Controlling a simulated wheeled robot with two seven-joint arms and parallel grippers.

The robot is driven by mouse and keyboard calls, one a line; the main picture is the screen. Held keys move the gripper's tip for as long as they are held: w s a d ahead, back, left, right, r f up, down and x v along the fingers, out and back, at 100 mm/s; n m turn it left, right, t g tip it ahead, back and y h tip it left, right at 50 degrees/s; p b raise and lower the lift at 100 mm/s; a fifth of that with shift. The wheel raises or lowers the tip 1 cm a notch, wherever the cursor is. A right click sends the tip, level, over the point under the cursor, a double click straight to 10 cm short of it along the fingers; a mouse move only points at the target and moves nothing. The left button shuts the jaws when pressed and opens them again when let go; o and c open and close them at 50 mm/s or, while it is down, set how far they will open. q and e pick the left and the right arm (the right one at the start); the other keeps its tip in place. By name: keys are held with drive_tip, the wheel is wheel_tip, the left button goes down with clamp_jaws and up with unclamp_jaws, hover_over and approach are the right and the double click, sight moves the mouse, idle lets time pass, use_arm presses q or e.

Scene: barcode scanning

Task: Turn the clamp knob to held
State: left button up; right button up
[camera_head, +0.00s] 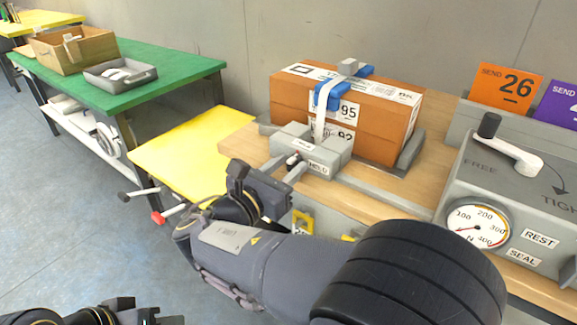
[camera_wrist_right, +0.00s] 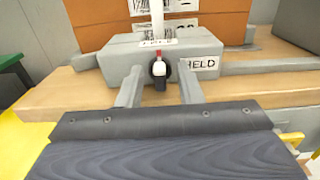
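The clamp knob (camera_wrist_right: 160,72) is a small dark round knob with a white and red pointer on the front of a grey clamp block (camera_wrist_right: 115,58). The pointer stands upright, its red end toward the label on the block's top edge; the HELD label (camera_wrist_right: 205,63) is to its right. The knob also shows in the head view (camera_head: 292,159). My right gripper (camera_wrist_right: 160,84) is open, its two fingers on either side of the knob, apart from it. My left gripper (camera_head: 128,308) is partly in view at the bottom left; its fingers are unclear.
An orange-brown carton (camera_head: 385,112) with a white strap and blue pieces stands behind the clamp block on the wooden bench (camera_head: 240,142). A grey console (camera_head: 510,190) with a crank and gauge is at right. A yellow surface (camera_head: 180,150) and green table (camera_head: 175,65) lie left.

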drive_tip(key=c, duration=0.7)
drive_tip(key=shift+o, duration=0.2)
drive_tip(key=shift+m, duration=0.3)
drive_tip(key=m, duration=0.2)
drive_tip(key=shift+m, duration=0.3)
drive_tip(key=m, duration=0.2)
drive_tip(key=m+b, duration=0.1)
drive_tip(key=m, duration=0.1)
drive_tip(key=shift+d+f+m, duration=0.1)
drive_tip(key=shift+f+m, duration=0.1)
drive_tip(key=shift+m, duration=0.1)
drive_tip(key=m+b, duration=0.3)
drive_tip(key=m, duration=0.2)
drive_tip(key=shift+f, duration=0.15)
drive_tip(key=m+b, duration=0.2)
drive_tip(key=m, duration=0.1)
drive_tip(key=shift+b, duration=0.3)
drive_tip(key=shift+m+b, duration=0.65)
drive_tip(key=shift+m, duration=0.35)
